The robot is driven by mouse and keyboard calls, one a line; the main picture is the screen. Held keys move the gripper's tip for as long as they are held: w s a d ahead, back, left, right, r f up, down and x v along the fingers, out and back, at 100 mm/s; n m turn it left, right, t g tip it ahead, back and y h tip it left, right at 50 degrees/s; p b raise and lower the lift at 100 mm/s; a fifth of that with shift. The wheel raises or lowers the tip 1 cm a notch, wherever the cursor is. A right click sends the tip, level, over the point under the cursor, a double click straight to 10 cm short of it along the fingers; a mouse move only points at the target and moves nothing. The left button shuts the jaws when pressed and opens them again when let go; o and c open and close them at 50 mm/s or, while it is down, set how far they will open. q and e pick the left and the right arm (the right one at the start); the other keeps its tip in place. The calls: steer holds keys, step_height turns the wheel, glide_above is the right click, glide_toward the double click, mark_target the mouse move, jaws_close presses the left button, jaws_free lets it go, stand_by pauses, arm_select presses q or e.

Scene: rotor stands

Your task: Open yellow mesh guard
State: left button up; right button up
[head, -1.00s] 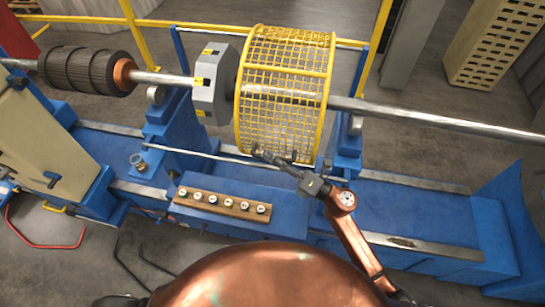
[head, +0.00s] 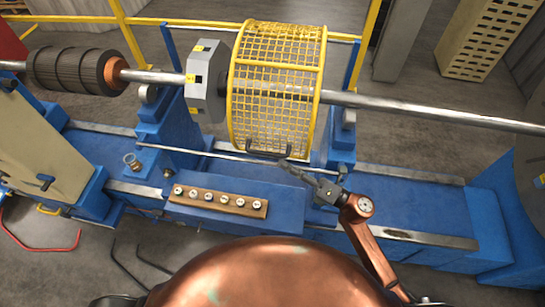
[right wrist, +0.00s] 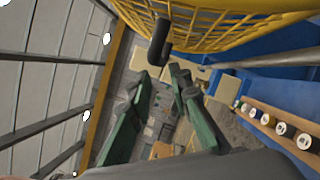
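The yellow mesh guard (head: 276,62) is a drum-shaped cage around the steel shaft in the head view, beside the grey angular block. A dark bar handle (head: 262,151) is at its lower front edge. My right gripper (head: 284,163) is just below and to the right of the handle, pointing up-left. In the right wrist view the guard (right wrist: 235,30) fills the top and the handle (right wrist: 159,42) lies just beyond the fingertips. The two greenish fingers of the right gripper (right wrist: 160,76) are spread, with nothing held between them. My left gripper is out of view.
A blue machine bed (head: 400,200) runs below the shaft (head: 430,112). A wooden strip (head: 215,200) with several round pieces lies in front of the guard. A dark ribbed rotor (head: 75,70) is at the left. Yellow railings (head: 125,40) stand behind.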

steer(key=shift+v, duration=2.15)
